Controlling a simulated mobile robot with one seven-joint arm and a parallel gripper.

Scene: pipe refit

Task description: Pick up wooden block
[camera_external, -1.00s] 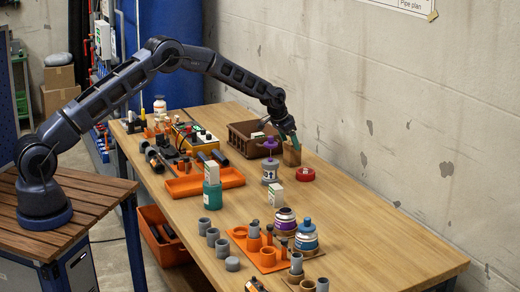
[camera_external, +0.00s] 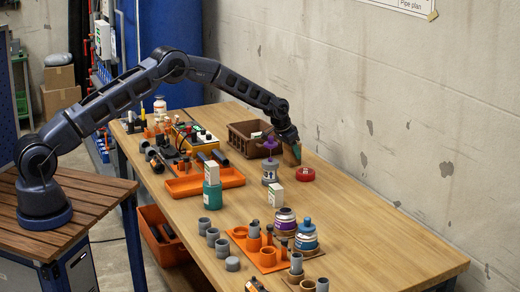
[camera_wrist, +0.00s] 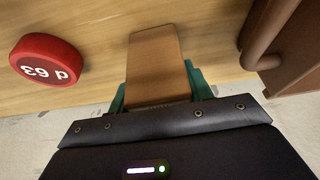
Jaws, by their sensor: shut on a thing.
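The wooden block (camera_wrist: 154,62) is brown and stands between the two green fingers of my gripper (camera_wrist: 157,92) in the wrist view. The fingers are shut on its sides. In the external view the block (camera_external: 291,158) is upright at the far part of the workbench, with my gripper (camera_external: 295,148) reaching down onto it. The fingers partly hide it there. I cannot tell whether its bottom touches the bench.
A red round cap (camera_external: 305,174) marked "d 63" lies near the block. A brown crate (camera_external: 246,148) stands to the left. A grey bottle with a purple top (camera_external: 270,172) is close by in front. The bench's right side (camera_external: 375,225) is clear.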

